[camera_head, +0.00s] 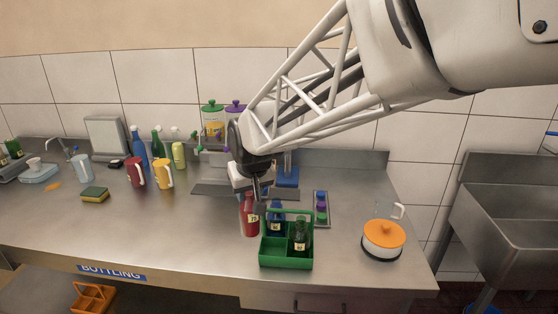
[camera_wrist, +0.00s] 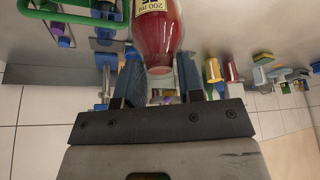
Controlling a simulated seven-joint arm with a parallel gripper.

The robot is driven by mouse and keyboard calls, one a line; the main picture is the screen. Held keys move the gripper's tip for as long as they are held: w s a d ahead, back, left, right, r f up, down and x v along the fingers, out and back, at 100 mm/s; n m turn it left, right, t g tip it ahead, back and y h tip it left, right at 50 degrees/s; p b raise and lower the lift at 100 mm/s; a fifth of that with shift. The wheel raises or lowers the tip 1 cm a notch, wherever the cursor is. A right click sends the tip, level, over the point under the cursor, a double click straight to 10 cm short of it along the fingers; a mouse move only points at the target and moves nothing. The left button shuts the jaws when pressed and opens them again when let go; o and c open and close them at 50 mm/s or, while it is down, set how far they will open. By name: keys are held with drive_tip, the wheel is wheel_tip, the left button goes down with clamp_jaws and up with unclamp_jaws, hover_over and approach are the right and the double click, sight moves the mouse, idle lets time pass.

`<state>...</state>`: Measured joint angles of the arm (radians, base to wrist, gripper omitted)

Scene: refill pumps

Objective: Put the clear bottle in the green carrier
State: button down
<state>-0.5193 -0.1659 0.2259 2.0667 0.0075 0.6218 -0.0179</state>
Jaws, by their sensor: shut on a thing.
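The clear bottle (camera_head: 250,216), see-through with red contents and a pale label, is upright just left of the carrier. My gripper (camera_head: 258,190) is shut on its top end. In the wrist view the clear bottle (camera_wrist: 158,35) shows its red body and "200 ml" label, with its narrow end towards my fingers (camera_wrist: 158,82). I cannot tell whether its base touches the counter. The green carrier (camera_head: 286,262) holds a dark green bottle (camera_head: 300,236) at the right; a blue bottle (camera_head: 276,216) shows at its back. Part of its green frame (camera_wrist: 62,17) is in the wrist view.
An orange-lidded pot (camera_head: 383,239) stands right of the carrier. A grey tray (camera_head: 321,221) with purple and green pieces lies behind it. Spray bottles, red and yellow mugs (camera_head: 163,173) and a sponge (camera_head: 94,195) stand left. The counter front left of the bottle is clear.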

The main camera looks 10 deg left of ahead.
drive_tip(key=w+d+f+m+h, duration=0.2)
drive_tip(key=w+d+f+m, duration=0.1)
drive_tip(key=d+m, duration=0.2)
drive_tip(key=shift+d+m+t, duration=0.2)
drive_tip(key=shift+m+t, duration=0.2)
drive_tip(key=shift+m, duration=0.1)
drive_tip(key=shift+f, duration=0.2)
idle(0.3)
drive_tip(key=shift+f, duration=1.45)
